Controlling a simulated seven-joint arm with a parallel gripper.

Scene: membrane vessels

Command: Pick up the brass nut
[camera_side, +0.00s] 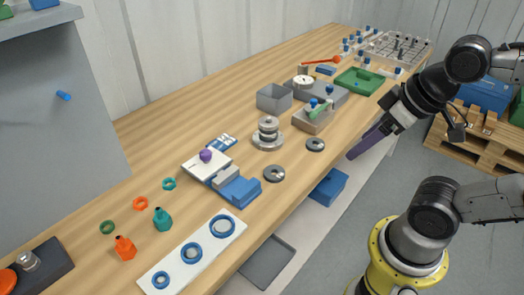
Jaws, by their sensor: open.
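I cannot make out a brass nut for certain in the side view; at this size no small brass-coloured piece stands out on the wooden bench. My gripper (356,152) is at the bench's right edge, low beside the tabletop, with long purple fingers pointing down and left. The fingers overlap in this view, so the gap between them is hidden. Nothing shows held in them. The nearest piece on the bench is a dark grey ring (315,144), to the left of the fingertips and apart from them.
A stacked metal flange assembly (268,134), another dark ring (274,174), a grey box (274,98) and a green tray (359,81) stand on the bench (190,125). A white plate with blue rings (195,250) lies at the front. A blue bin (328,187) sits below the edge.

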